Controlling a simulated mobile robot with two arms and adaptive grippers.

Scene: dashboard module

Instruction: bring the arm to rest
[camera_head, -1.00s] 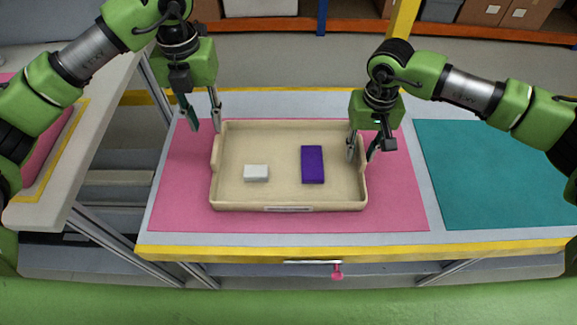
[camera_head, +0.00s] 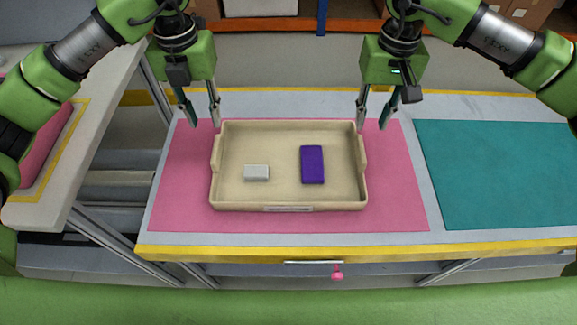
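A beige tray (camera_head: 288,200) lies on the pink mat (camera_head: 400,205) on the table. Inside it are a small white block (camera_head: 256,173) at the left and a purple box (camera_head: 312,165) right of the middle. My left gripper (camera_head: 204,124) hangs above the tray's back left corner, with its fingers apart and nothing between them. My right gripper (camera_head: 370,127) hangs near the tray's back right corner, with its fingers apart and empty. Neither gripper appears to hold the tray.
A teal mat (camera_head: 495,175) on the right is bare. A yellow strip (camera_head: 400,249) marks the table's front edge, with a drawer handle and a pink tag (camera_head: 337,273) below it. Another table (camera_head: 50,190) stands at the left. Shelves with boxes are behind.

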